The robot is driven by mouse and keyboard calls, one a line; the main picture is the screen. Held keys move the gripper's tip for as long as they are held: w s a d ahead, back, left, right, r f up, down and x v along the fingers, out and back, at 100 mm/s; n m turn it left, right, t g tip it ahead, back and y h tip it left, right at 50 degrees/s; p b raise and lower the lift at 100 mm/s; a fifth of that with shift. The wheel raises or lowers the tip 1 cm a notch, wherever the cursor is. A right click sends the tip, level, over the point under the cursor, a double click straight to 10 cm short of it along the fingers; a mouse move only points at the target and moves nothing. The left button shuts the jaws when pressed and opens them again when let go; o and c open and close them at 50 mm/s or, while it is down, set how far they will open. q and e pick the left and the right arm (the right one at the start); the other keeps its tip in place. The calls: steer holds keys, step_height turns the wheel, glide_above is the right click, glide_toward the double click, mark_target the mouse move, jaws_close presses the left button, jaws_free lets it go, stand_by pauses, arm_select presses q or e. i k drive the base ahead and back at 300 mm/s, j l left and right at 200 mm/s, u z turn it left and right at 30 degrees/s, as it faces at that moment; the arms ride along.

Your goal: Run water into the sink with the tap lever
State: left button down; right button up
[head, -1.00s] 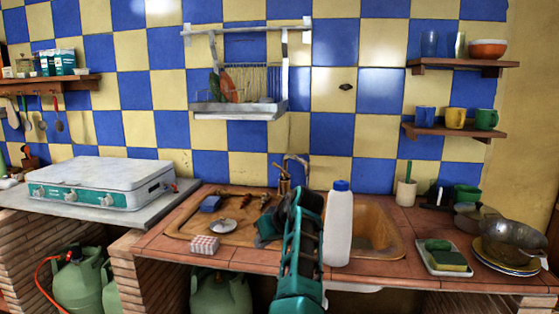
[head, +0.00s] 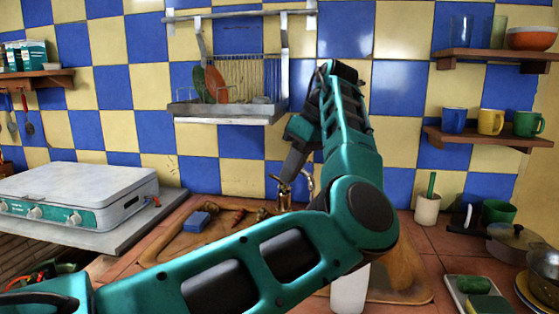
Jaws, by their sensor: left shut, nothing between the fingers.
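The brass tap (head: 284,198) stands at the back of the brown sink (head: 164,246), near the tiled wall. Its lever is hard to make out behind my gripper. My left gripper (head: 286,177) points down at the top of the tap, shut and with nothing between its fingers. I cannot tell whether it touches the tap. My left arm crosses in front of the sink and hides much of the basin. No running water shows. My right gripper is out of view.
A white bottle (head: 349,291) stands in front of the sink, partly behind my arm. A blue sponge (head: 197,222) lies on the sink's left part. A dish rack (head: 232,108) hangs above. A stove (head: 78,193) is at left; a white cup (head: 427,209) stands at right.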

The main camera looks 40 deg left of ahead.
mark_target(285, 187)
steer(key=i+j, duration=1.1)
